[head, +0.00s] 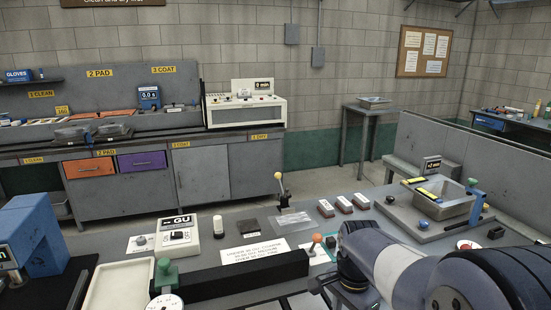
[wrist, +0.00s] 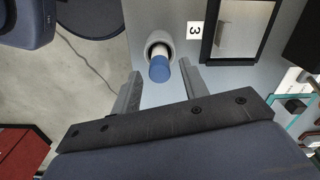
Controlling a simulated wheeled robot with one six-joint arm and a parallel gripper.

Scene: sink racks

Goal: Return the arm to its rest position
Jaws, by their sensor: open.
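My arm (head: 390,255) reaches in from the lower right of the head view, over the near bench. In the wrist view my gripper (wrist: 161,73) is open, with its two grey fingers apart. A blue-ended white piece (wrist: 159,68) stands in a round pale holder (wrist: 160,40) just past the fingertips. It lies in line with the gap, and nothing is seen gripped. I cannot tell how far below the fingertips it is.
The near bench holds a GU box (head: 178,238), a small lever (head: 281,190), several dark blocks (head: 343,204) and a metal basin (head: 445,200). In the wrist view a black-framed tray (wrist: 207,50) lies beside a "3" label (wrist: 194,30). Open floor (wrist: 85,75) shows left.

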